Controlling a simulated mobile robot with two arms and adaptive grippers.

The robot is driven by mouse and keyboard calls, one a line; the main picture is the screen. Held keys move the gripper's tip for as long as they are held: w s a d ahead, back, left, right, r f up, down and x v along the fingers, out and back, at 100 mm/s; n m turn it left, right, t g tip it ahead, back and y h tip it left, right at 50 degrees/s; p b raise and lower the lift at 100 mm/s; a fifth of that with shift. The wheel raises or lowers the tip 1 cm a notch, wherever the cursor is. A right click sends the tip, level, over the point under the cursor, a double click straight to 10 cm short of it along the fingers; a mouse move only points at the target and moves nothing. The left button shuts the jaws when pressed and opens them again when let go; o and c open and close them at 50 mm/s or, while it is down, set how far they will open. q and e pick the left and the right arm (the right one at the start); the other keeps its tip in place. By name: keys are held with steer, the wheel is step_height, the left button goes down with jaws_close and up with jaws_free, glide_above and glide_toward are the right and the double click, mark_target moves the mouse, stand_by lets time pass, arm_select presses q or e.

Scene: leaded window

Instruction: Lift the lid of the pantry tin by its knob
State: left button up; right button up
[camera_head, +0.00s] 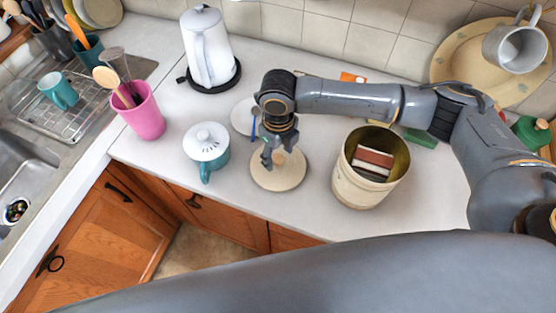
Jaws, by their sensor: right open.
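The pantry tin (345,190) is a cream cylinder standing open on the counter, with brown, red and white packets inside. A round cream lid (262,183) lies flat on the counter to the left of the tin, apart from it. My right gripper (272,164) points down over the lid with its fingers apart and appears empty. The fingers hide part of the lid's middle, so I cannot tell whether they straddle or touch the knob. My left gripper is not in view.
A teal pot with a white lid (207,140) stands left of the cream lid. A white plate (242,117) lies behind my gripper. A white kettle (208,55), pink utensil cup (140,115) and dish rack (55,105) are farther left. The counter's front edge is close to the lid.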

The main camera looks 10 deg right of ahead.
step_height(320, 180, down, 2)
steer(key=shift+f, duration=0.2)
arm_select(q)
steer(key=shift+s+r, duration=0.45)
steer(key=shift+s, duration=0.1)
arm_select(e)
jaws_close()
